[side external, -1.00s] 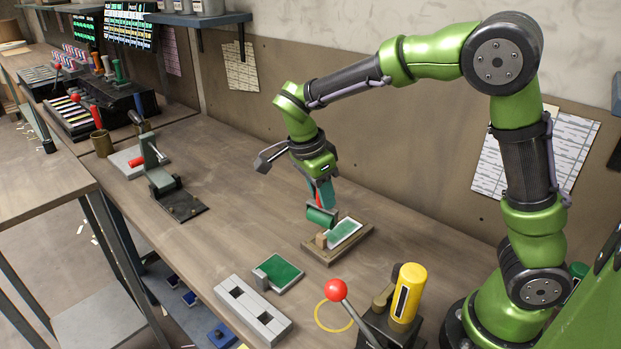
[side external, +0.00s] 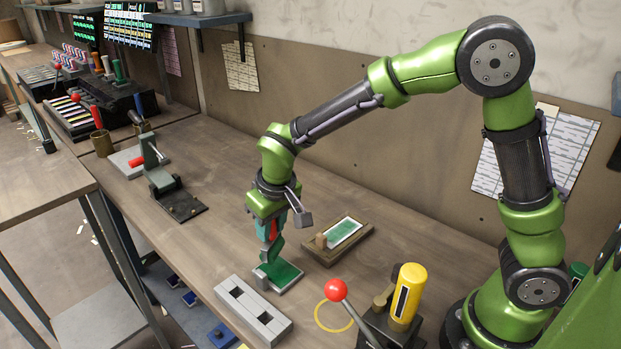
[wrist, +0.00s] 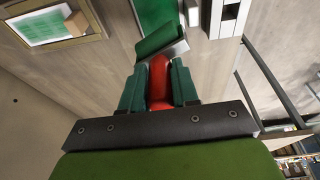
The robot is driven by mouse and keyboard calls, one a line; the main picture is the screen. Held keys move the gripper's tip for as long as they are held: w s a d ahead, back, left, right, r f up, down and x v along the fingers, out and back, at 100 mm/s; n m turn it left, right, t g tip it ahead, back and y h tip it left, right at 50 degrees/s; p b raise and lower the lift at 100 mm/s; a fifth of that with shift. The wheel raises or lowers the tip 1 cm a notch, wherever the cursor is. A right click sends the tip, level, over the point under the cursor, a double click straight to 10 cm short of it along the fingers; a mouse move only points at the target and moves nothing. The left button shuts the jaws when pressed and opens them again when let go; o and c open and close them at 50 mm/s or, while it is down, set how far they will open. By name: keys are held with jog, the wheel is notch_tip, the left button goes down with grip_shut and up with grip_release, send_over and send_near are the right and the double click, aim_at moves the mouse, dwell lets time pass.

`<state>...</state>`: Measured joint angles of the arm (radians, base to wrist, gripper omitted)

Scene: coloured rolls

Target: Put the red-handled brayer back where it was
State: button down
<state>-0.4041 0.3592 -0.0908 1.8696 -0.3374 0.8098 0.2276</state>
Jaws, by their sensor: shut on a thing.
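My gripper (side external: 271,236) is shut on the red handle of the brayer (wrist: 160,78), which points down with its green roller (wrist: 160,40) at the lower end. In the side view the brayer is low over the green-coated slab (side external: 288,272), at its left part. I cannot tell whether the roller touches the slab. In the wrist view the roller lies close beside the slab's green face (wrist: 157,12). The gripper partly hides the handle in the side view.
A grey block with two square holes (side external: 253,311) stands in front of the slab. A wooden frame with a green print (side external: 343,233) lies behind right. A red-knobbed lever (side external: 336,290) and yellow cylinder (side external: 408,292) stand at front right.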

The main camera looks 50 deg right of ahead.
jog(key=shift+w+a+f, duration=0.65)
jog(key=shift+w+f, duration=0.15)
jog(key=shift+w, duration=1.45)
jog(key=shift+w+a+f, duration=0.6)
jog(key=shift+w+f, duration=0.15)
jog(key=shift+w, duration=1.45)
jog(key=shift+w+a+f, duration=0.65)
jog(key=shift+w+f, duration=0.15)
jog(key=shift+w, duration=1.45)
jog(key=c, duration=0.8)
grip_release()
jog(key=shift+f, duration=0.2)
jog(key=shift+c, duration=0.2)
